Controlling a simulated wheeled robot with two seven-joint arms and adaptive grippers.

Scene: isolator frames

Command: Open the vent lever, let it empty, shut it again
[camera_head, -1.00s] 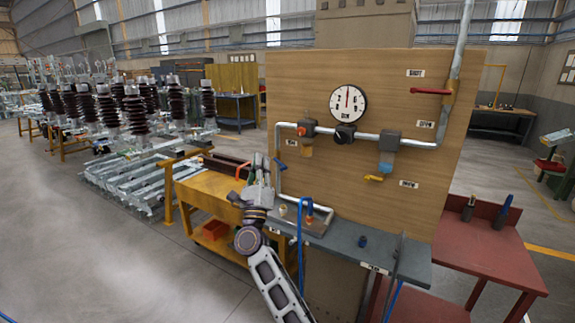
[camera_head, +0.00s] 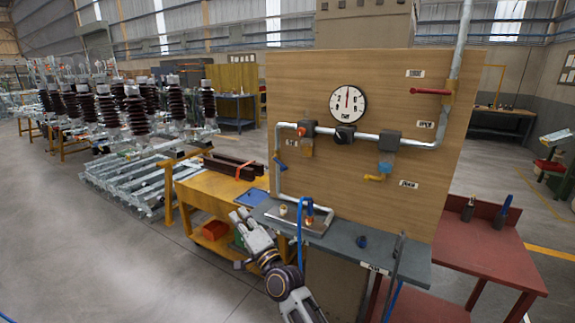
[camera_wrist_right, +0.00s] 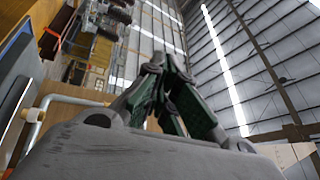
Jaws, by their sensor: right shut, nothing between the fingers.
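A wooden panel (camera_head: 300,95) carries grey pipework and several handles. A red lever (camera_head: 430,91) lies level at its upper right. A yellow lever (camera_head: 375,177) is low on the right, under a blue fitting (camera_head: 386,168). A blue handle (camera_head: 283,165) is tilted on the left pipe. I cannot tell which is the vent lever; the labels are too small to read surely. The round gauge (camera_head: 348,103) has its needle pointing straight up. My right gripper (camera_head: 242,214) is shut and empty, low left of the panel, apart from every handle; its fingers (camera_wrist_right: 160,72) show in the right wrist view.
A yellow cart (camera_head: 205,190) stands left. A red table (camera_head: 490,260) stands right. Open floor lies at far left.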

